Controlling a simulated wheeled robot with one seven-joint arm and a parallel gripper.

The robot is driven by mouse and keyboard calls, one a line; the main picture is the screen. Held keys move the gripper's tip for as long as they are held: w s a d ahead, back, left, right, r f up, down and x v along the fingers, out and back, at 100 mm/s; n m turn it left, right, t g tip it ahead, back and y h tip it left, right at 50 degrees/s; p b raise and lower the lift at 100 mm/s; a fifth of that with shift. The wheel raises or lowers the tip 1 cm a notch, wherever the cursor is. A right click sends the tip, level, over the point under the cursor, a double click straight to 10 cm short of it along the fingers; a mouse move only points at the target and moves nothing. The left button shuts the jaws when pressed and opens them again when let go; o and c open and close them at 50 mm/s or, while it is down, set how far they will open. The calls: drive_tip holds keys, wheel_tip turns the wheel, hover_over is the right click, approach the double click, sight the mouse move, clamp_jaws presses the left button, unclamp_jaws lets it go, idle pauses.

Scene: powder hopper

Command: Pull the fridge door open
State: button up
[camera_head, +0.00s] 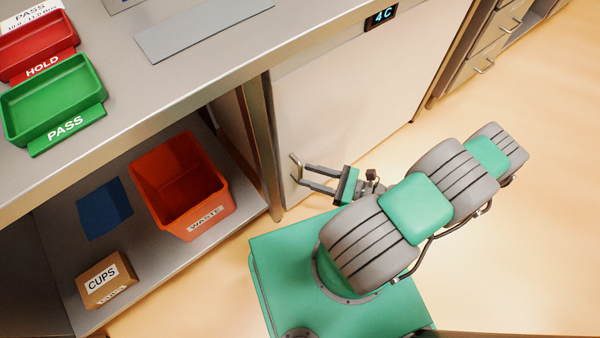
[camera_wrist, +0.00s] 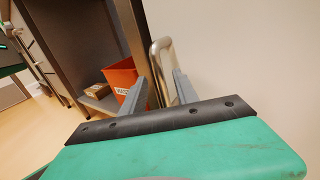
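The fridge door (camera_head: 350,95) is a pale flat panel under the counter, and it looks shut. Its metal bar handle (camera_head: 295,168) stands near the door's left edge. The handle also shows in the wrist view (camera_wrist: 155,55). My gripper (camera_head: 303,175) reaches towards the handle from the right with its fingers apart. In the wrist view my gripper (camera_wrist: 162,85) has one finger on each side of the handle in the picture, with gaps between. I cannot tell whether the bar is fully between the fingertips or just ahead of them.
A display reading 4C (camera_head: 380,17) sits above the door. Left of the door, an open shelf holds an orange waste bin (camera_head: 170,205), a blue item (camera_head: 104,208) and a cups box (camera_head: 105,280). Green (camera_head: 60,100) and red (camera_head: 35,45) trays stand on the counter. Floor (camera_head: 510,220) at right is clear.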

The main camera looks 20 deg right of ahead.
sight(301, 173)
drive_tip(key=x, duration=0.3)
drive_tip(key=shift+a, duration=0.15)
drive_tip(key=shift+c, duration=0.3)
clamp_jaws()
idle(0.9)
